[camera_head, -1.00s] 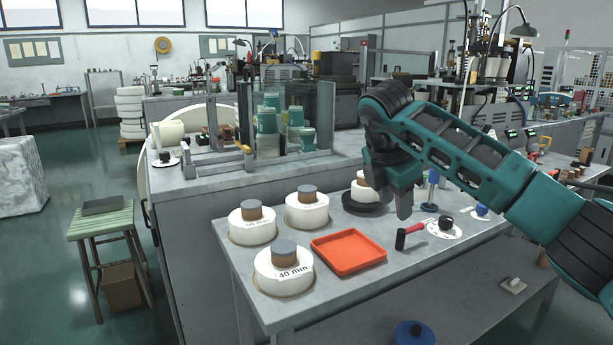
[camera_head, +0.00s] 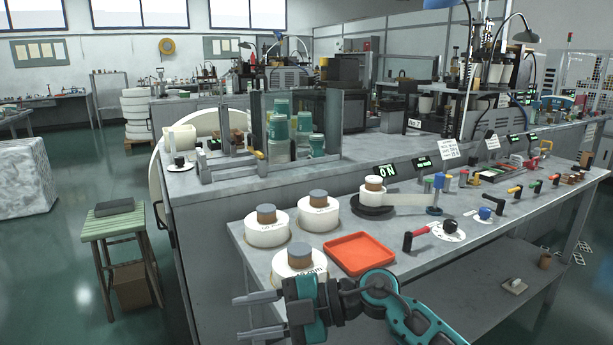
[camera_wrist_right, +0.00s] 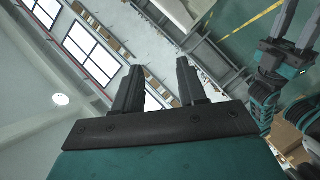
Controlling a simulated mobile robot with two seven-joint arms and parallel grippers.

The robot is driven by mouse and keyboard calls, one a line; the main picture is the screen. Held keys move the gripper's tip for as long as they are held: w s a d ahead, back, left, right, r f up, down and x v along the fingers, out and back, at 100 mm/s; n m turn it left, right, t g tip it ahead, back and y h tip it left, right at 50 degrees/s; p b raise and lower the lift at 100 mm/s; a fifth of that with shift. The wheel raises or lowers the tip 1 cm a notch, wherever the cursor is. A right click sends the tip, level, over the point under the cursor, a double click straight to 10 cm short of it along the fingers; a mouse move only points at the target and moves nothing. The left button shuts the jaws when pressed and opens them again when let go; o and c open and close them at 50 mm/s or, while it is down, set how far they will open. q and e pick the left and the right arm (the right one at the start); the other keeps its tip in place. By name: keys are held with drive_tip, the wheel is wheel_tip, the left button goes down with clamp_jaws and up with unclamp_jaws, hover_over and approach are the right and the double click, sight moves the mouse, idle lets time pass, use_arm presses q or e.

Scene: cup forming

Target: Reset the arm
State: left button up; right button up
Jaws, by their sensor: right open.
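My right gripper (camera_head: 240,317) is low in the front of the head view, with its fingers pointing left. Its two fingers are apart with nothing between them. It is in front of the near white roll with a brown core (camera_head: 299,266) and hides part of it. In the right wrist view the same gripper (camera_wrist_right: 157,78) shows open and empty. My left gripper (camera_wrist_right: 297,22) shows at the right edge of that view, its two fingers apart and empty. The left arm is not in the head view.
The workbench holds two more white rolls (camera_head: 266,234) (camera_head: 318,219), an orange tray (camera_head: 359,254), a white roll on a black disc (camera_head: 373,190) and a red-handled lever (camera_head: 416,238). A green stool (camera_head: 113,223) stands at left on open floor.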

drive_tip(key=s+d+f+m+t+h+p, duration=0.1)
drive_tip(key=d+f+m+t+h+p, duration=0.3)
drive_tip(key=d+m+t, duration=1.25)
use_arm(q)
drive_tip(key=shift+s+a+r+y, duration=0.15)
drive_tip(key=shift+s+a+r, duration=0.25)
drive_tip(key=shift+r, duration=0.15)
drive_tip(key=shift+s+a+r+y, duration=0.15)
drive_tip(key=shift+s+a+r, duration=0.1)
drive_tip(key=shift+a+r, duration=0.25)
use_arm(e)
drive_tip(key=s+d+f+m+g+h, duration=0.2)
drive_tip(key=s+d+f+m+h, duration=0.2)
drive_tip(key=s+f, duration=0.3)
drive_tip(key=s+d+f+m+g+h, duration=0.3)
drive_tip(key=s+d+f+m+h, duration=0.2)
drive_tip(key=s+f, duration=0.3)
drive_tip(key=shift+f+m+h, duration=0.3)
drive_tip(key=shift+f+m, duration=0.15)
drive_tip(key=shift+f, duration=0.4)
